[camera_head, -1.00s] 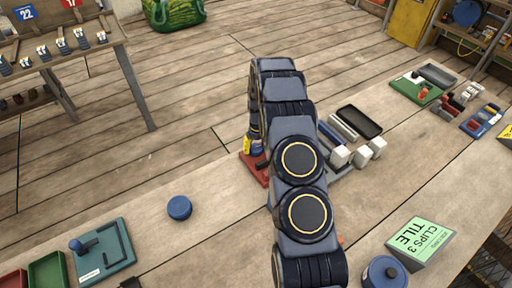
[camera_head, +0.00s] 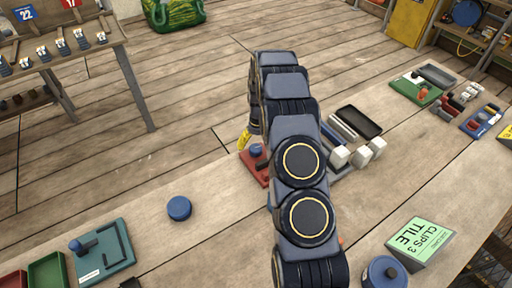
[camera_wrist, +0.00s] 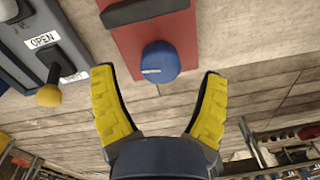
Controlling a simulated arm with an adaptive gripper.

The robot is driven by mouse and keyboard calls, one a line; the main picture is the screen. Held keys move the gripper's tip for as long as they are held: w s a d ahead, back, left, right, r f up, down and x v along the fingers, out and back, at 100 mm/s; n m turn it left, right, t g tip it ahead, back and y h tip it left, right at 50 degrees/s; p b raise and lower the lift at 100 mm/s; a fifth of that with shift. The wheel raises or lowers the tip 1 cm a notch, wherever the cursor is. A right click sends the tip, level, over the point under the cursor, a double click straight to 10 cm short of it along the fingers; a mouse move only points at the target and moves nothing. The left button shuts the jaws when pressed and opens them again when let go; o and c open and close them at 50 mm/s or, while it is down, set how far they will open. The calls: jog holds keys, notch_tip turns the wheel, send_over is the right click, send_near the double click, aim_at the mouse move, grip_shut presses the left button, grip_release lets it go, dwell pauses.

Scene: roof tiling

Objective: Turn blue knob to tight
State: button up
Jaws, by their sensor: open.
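The blue knob (camera_wrist: 160,61) sits on a red base plate (camera_wrist: 156,28) in the wrist view, with a pale line mark on its top. In the head view the knob (camera_head: 256,150) and part of the red plate (camera_head: 252,163) show left of my arm. My gripper (camera_wrist: 159,100) is open and empty. Its two yellow fingers stand either side of the knob's line, with the knob just beyond the fingertips and not touched. In the head view only a yellow finger (camera_head: 243,139) shows near the knob; the rest is hidden behind my arm.
White blocks (camera_head: 340,156) and a black tray (camera_head: 359,121) stand right of my arm. A round blue piece (camera_head: 179,208) lies on clear bench.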

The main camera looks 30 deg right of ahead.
aim_at(257, 148)
notch_tip(257, 148, up, 10)
jog(key=shift+d, duration=0.2)
jog(key=shift+s+a, duration=0.1)
dwell(0.3)
